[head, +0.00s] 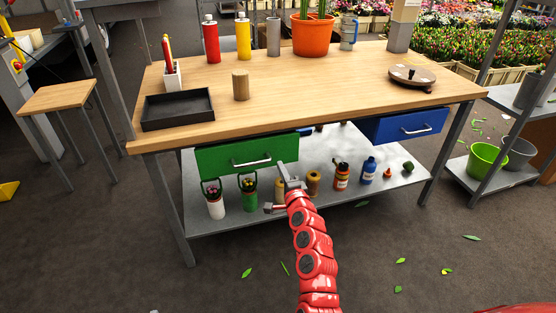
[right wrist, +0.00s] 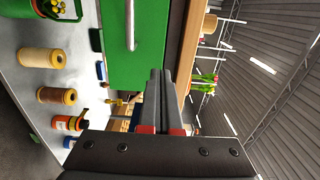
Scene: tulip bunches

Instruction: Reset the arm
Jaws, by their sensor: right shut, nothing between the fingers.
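My right arm (head: 312,240) is red and reaches up from the bottom of the head view. My right gripper (head: 283,168) is shut and empty, in front of the workbench just below the right part of the green drawer (head: 220,157). In the right wrist view its two dark fingers (right wrist: 162,78) lie together, with the green drawer front (right wrist: 118,70) and its handle to their left. My left gripper is not in view.
The workbench (head: 310,95) carries a black tray (head: 178,122), a wooden cylinder (head: 240,85), spray cans and an orange pot (head: 312,36). Its lower shelf (head: 240,215) holds bottles, twine spools and tulip bunches in holders. The floor in front is clear except for leaves.

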